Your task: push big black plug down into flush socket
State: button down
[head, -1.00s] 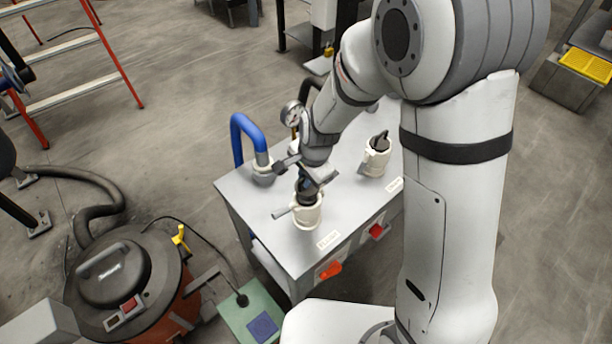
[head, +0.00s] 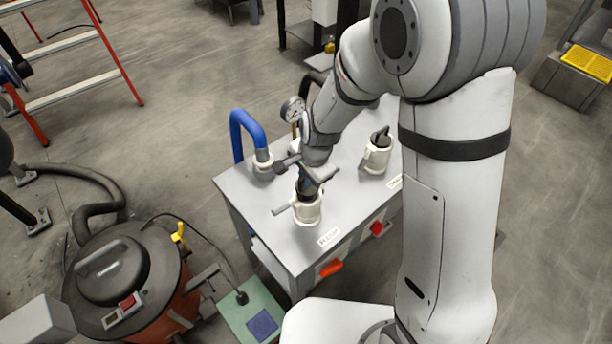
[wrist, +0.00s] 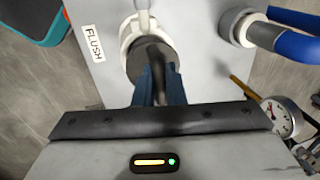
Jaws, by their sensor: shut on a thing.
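The flush socket (head: 306,212) is a cream cup with side levers on the grey cart top, behind the FLUSH label (head: 328,237). The big black plug (head: 305,188) sits upright at the socket's mouth, its lower part inside the cup; how deep it sits I cannot tell. My gripper (head: 309,178) is above the socket and shut on the plug. In the wrist view the blue fingers (wrist: 158,88) close on the plug (wrist: 148,60), with the cream socket rim (wrist: 128,38) around it. The fingers partly hide the plug.
A second cream socket with a black plug (head: 377,153) stands to the right on the cart. A blue hose (head: 246,132) and a pressure gauge (head: 292,109) rise close behind my gripper. An orange vacuum (head: 125,285) stands left of the cart.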

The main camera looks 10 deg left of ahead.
jog(key=c, duration=1.4)
grip_release()
jog(key=shift+c, duration=0.2)
jog(key=v, duration=0.8)
jog(key=s+d+r+n, duration=0.2)
jog(key=s+d+r, duration=0.2)
jog(key=d, duration=0.3)
jog(key=s+d+r+n+t+h, duration=0.1)
jog(key=s+d+r+n, duration=0.2)
jog(key=s+d, duration=0.2)
jog(key=s+d+r+n, duration=0.3)
jog(key=s+d+r, duration=0.1)
jog(key=d, duration=0.5)
jog(key=shift+s+r+h, duration=0.3)
jog(key=shift+r+h, duration=0.05)
jog(key=shift+h, duration=0.05)
